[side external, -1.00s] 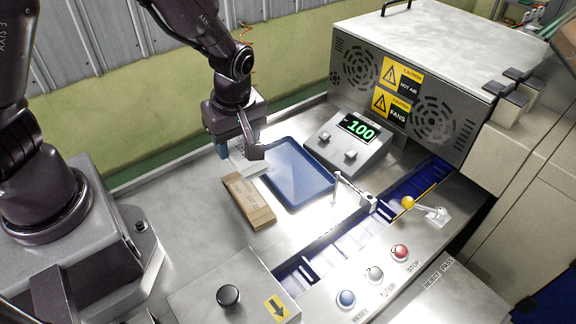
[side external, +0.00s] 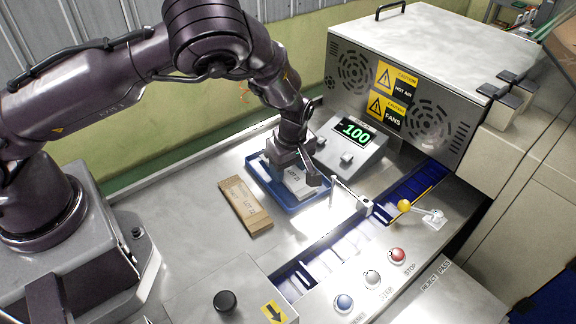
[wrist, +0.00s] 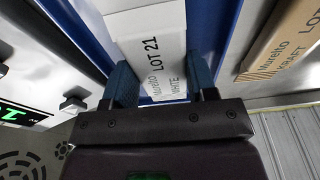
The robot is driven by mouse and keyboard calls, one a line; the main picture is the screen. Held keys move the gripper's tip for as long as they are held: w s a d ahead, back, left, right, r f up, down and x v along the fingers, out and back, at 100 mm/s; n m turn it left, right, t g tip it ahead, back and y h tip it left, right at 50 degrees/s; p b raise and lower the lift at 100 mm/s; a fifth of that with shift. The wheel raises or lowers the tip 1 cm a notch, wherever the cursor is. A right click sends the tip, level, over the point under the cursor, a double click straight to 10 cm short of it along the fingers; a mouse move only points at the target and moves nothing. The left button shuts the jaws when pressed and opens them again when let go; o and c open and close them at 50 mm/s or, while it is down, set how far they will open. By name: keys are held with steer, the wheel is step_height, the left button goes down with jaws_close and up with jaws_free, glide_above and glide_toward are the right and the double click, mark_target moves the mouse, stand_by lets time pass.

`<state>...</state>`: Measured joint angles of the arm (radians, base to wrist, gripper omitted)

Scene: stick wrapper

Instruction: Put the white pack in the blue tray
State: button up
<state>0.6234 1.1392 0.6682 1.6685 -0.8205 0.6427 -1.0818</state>
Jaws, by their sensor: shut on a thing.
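The white pack (side external: 297,182), marked LOT 21, is in my gripper (side external: 298,172) over the blue tray (side external: 284,207). In the wrist view the white pack (wrist: 148,50) sits between the two blue fingers of my gripper (wrist: 158,85), which are shut on its sides. The blue tray (wrist: 205,28) shows on both sides of the pack there. The pack is within the tray's outline. I cannot tell whether its underside touches the tray floor.
A brown kraft pack (side external: 245,205) lies on the metal table just left of the tray. A scale display (side external: 352,135) reading 100 stands behind and right of the tray. A blue conveyor (side external: 330,245) with a small sensor post (side external: 352,195) runs in front. Bare table lies left of the kraft pack.

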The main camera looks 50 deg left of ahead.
mark_target(293, 174)
steer(key=shift+f, duration=0.15)
steer(key=o, duration=0.9)
step_height(293, 174, up, 11)
steer(key=d, duration=0.2)
steer(key=s+a+r+m+t+h, duration=0.1)
steer(key=s+r+m+h, duration=0.1)
steer(key=s+r+m, duration=0.45)
steer(key=s+a+r+m+t+h, duration=0.15)
steer(key=s+r, duration=0.25)
steer(key=r, duration=0.6)
steer(key=s+a+r+m+t+y, duration=0.1)
steer(key=s+r+m, duration=0.2)
steer(key=s, duration=0.3)
steer(key=s+a+r+m+t+y, duration=0.1)
steer(key=s+r+m+t, duration=0.1)
steer(key=s+m, duration=0.4)
steer(key=shift+s+a+r, duration=0.3)
steer(key=shift+s+r, duration=0.05)
steer(key=shift+r, duration=0.5)
